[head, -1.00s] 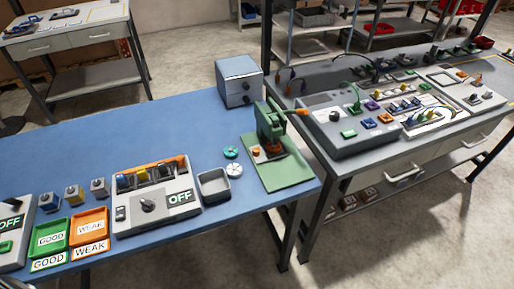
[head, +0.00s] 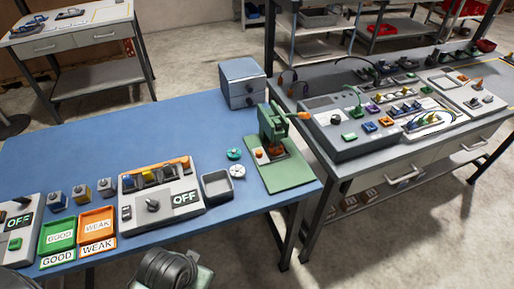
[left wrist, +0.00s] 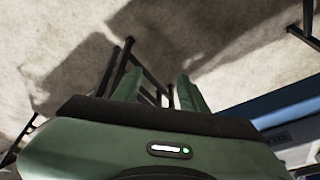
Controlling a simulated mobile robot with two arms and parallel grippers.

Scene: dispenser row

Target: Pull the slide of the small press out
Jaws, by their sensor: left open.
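The small green press (head: 268,125) stands at the right end of the blue table, on a green base plate (head: 285,177). It has an orange lever at its upper right and an orange part low down under its head. I cannot make out its slide clearly at this size. My left gripper (left wrist: 158,88) shows in the left wrist view with its two green fingers apart, open and empty. Floor and dark metal legs lie behind the fingers, and the press is not in that view. A part of my arm shows at the bottom of the head view. My right gripper is not in view.
A grey open bin (head: 216,187) and two small round pieces (head: 236,162) are left of the press. A grey drawer box (head: 242,84) stands behind it. A tester box (head: 160,195) is farther left. A grey bench (head: 350,180) with a console adjoins at the right.

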